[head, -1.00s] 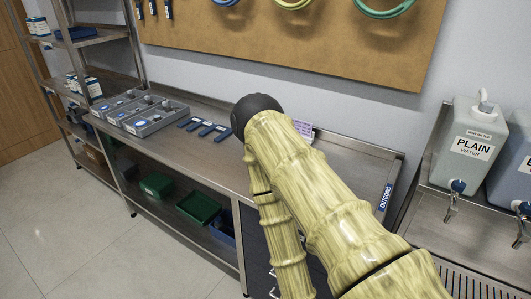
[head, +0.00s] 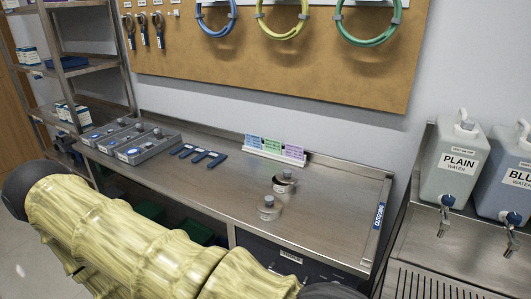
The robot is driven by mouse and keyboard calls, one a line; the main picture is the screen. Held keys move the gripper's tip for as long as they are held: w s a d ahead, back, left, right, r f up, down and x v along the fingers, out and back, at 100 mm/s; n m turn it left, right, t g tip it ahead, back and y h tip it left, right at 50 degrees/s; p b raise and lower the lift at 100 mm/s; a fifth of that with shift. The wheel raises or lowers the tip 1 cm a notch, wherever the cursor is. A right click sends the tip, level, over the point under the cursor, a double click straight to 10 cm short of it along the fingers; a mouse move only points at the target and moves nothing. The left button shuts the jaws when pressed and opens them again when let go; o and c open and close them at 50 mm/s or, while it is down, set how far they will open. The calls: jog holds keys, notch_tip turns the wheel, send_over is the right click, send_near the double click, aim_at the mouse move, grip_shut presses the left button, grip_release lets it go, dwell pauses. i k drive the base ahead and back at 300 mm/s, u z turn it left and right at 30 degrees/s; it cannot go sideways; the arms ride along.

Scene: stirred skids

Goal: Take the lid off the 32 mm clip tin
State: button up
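Two small round metal tins stand apart on the steel bench (head: 225,188), right of its middle. The farther tin (head: 285,184) has a shiny silver side with a dark band and a knob-like top. The nearer tin (head: 268,210) is duller grey with a small knob on top. I cannot read any size on either, so I cannot tell which is the 32 mm clip tin. My yellow-green arm crosses the lower left in front of the bench. My gripper is not in view.
Grey trays (head: 141,153) with small knobbed items and several dark blue pieces (head: 203,155) lie on the bench's left. Coloured cards (head: 275,149) stand at its back. Water containers (head: 462,160) stand at right. Bench around the tins is clear.

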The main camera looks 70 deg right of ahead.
aim_at(285, 177)
jog(key=i, duration=2.25)
jog(key=z, duration=3.25)
